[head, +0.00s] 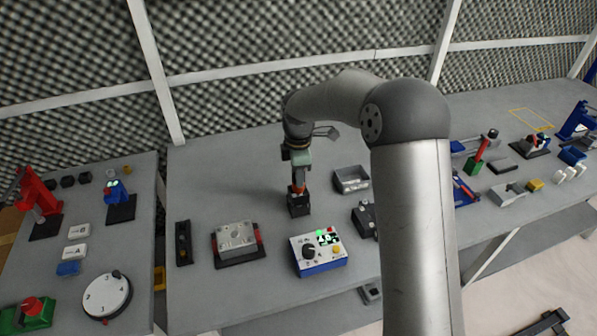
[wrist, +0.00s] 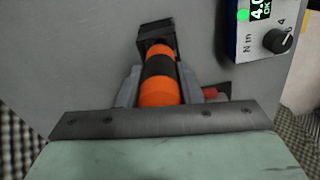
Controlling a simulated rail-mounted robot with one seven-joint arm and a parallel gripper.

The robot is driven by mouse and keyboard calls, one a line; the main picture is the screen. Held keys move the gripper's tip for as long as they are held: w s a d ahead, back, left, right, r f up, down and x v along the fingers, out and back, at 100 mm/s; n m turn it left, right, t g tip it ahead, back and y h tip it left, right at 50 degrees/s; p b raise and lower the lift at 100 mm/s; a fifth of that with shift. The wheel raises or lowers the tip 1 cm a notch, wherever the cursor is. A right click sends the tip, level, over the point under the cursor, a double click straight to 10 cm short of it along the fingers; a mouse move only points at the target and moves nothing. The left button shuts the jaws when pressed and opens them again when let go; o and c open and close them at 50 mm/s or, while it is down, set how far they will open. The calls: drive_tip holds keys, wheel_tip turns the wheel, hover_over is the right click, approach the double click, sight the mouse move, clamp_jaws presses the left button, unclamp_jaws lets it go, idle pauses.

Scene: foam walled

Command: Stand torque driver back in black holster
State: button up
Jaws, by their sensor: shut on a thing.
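The torque driver (wrist: 160,93) has an orange body with a black band in the wrist view. My gripper (wrist: 160,82) is shut on it, one grey finger on each side. In the head view my gripper (head: 299,180) points down over the black holster (head: 299,205), with a bit of orange between them. In the wrist view the driver's far end meets the black holster (wrist: 154,34). The driver looks upright and lined up with the holster. Its lower tip is hidden, so I cannot tell how deep it sits.
A blue and white control box (head: 319,262) with a knob and green display stands in front of the holster. A metal tray (head: 351,179) is to its right. A grey housing in a fixture (head: 237,240) is to the left.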

drive_tip(key=shift+f+b, duration=0.55)
drive_tip(key=shift+f, duration=0.4)
drive_tip(key=o, duration=1.2)
wheel_tip(320, 180, up, 18)
drive_tip(key=shift+f+b, duration=0.25)
drive_tip(key=shift+b, duration=0.4)
drive_tip(key=s+d+f+m, duration=0.3)
drive_tip(key=s+d+m, duration=0.2)
drive_tip(key=s, duration=0.6)
drive_tip(key=s+d+f+m, duration=0.3)
drive_tip(key=s+d+m, duration=0.3)
drive_tip(key=s, duration=0.5)
drive_tip(key=s+d+f+m, duration=0.4)
drive_tip(key=s+m, duration=0.4)
drive_tip(key=s, duration=0.3)
drive_tip(key=shift+s+d+f+m+t, duration=0.15)
drive_tip(key=shift+d+m+t, duration=0.2)
drive_tip(key=shift+d, duration=0.5)
